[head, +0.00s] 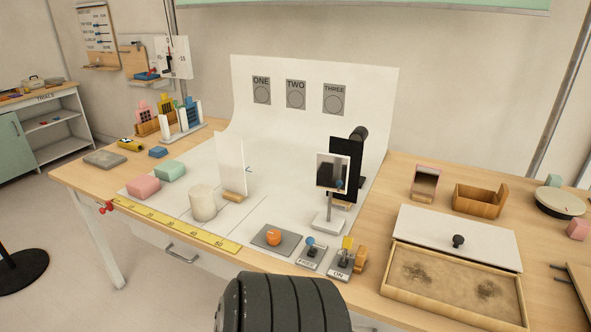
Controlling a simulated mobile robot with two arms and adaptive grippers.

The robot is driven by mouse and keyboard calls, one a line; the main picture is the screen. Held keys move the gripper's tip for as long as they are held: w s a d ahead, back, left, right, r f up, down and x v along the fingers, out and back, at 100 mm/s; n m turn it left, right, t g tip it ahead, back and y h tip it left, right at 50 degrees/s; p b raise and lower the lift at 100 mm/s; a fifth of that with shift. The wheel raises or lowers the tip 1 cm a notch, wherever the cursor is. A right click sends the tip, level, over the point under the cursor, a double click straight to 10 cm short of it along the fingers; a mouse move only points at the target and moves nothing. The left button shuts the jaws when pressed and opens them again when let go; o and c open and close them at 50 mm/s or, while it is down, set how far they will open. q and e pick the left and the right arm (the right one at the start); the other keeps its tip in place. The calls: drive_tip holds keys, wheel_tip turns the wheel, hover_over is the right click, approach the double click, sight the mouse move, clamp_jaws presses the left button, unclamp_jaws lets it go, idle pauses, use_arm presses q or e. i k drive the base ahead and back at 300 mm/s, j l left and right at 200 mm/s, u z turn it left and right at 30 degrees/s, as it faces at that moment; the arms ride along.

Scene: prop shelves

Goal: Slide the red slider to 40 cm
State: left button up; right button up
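The red slider (107,208) sits at the left end of a yellow ruler (178,225), at the table's front left edge. The ruler runs along the front edge towards the right, with dark marks and numbers; most are too small to read, and the one near the right end looks like 60. The slider is at the low end of the scale. Neither of my grippers shows in the head view, so I cannot tell where they are relative to the slider.
Behind the ruler stand pink (143,187) and green (170,171) blocks, a pale cylinder (203,203) and a white upright panel (229,163). An orange knob (273,237) and small levers lie to its right. A black ribbed part covers the bottom middle. Floor in front of the ruler looks free.

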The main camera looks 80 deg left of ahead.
sight(102, 211)
drive_tip(key=u, duration=3.5)
